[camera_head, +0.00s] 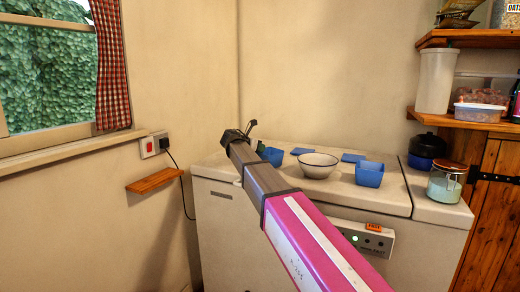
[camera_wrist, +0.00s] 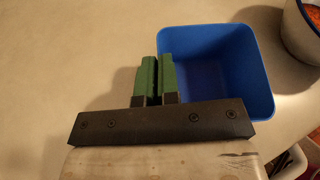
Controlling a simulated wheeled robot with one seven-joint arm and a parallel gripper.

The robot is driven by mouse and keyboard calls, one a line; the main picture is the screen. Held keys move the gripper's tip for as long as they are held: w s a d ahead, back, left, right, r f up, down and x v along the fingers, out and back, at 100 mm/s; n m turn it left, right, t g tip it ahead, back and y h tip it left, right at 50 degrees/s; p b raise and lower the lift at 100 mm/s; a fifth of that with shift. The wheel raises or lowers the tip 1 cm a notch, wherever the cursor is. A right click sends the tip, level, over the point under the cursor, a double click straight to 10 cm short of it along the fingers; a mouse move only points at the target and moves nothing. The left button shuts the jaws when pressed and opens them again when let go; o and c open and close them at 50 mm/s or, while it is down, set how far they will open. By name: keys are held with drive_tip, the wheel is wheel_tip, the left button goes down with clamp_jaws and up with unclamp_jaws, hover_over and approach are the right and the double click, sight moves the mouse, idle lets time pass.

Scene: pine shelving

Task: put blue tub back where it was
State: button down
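A blue tub (camera_wrist: 225,60), square and open-topped, stands on the pale worktop in the wrist view, and its inside looks empty. In the head view this tub (camera_head: 271,155) is at the left of the worktop, partly behind my gripper (camera_head: 246,132). In the wrist view the green fingers of my gripper (camera_wrist: 158,78) are nearly together at the tub's left wall, one outside and one inside, with the wall between them. A second blue tub (camera_head: 369,174) stands right of the bowl.
A white, dark-rimmed bowl (camera_head: 318,166) stands between the tubs; reddish contents show in the wrist view (camera_wrist: 305,30). Two flat blue pieces (camera_head: 301,151) (camera_head: 352,158) lie behind it. A glass jar (camera_head: 444,186) and a dark blue pot (camera_head: 425,150) stand at the right, below shelves (camera_head: 465,122).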

drive_tip(key=c, duration=1.4)
unclamp_jaws()
drive_tip(key=shift+o, duration=0.2)
drive_tip(key=shift+s+a+r, duration=0.1)
drive_tip(key=shift+a+r, duration=0.05)
drive_tip(key=shift+r, duration=0.05)
drive_tip(key=v, duration=1.1)
drive_tip(key=shift+s+a+r, duration=0.15)
drive_tip(key=shift+a+r, duration=0.05)
